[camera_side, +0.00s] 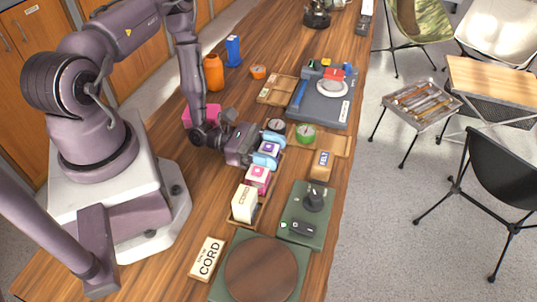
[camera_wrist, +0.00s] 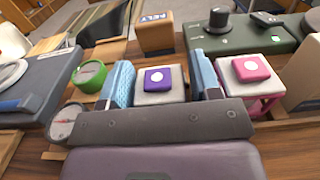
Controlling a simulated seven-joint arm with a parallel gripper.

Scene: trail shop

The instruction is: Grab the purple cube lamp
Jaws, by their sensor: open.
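The purple cube lamp (camera_wrist: 158,97) is a pale grey block with a purple top and a white dot. In the side view it shows small (camera_side: 269,148) in the row on the wooden table. My gripper (camera_wrist: 161,72) is open, with one blue finger on either side of the lamp. In the side view my gripper (camera_side: 270,149) reaches in low from the left. I cannot tell whether the fingers touch the lamp. Its lower part is hidden behind my gripper's dark front.
A pink-topped cube lamp (camera_wrist: 250,75) stands close beside the right finger. A green round tin (camera_wrist: 91,76) and a dial gauge (camera_wrist: 66,122) are near the left finger. A BELT box (camera_wrist: 155,33) stands behind.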

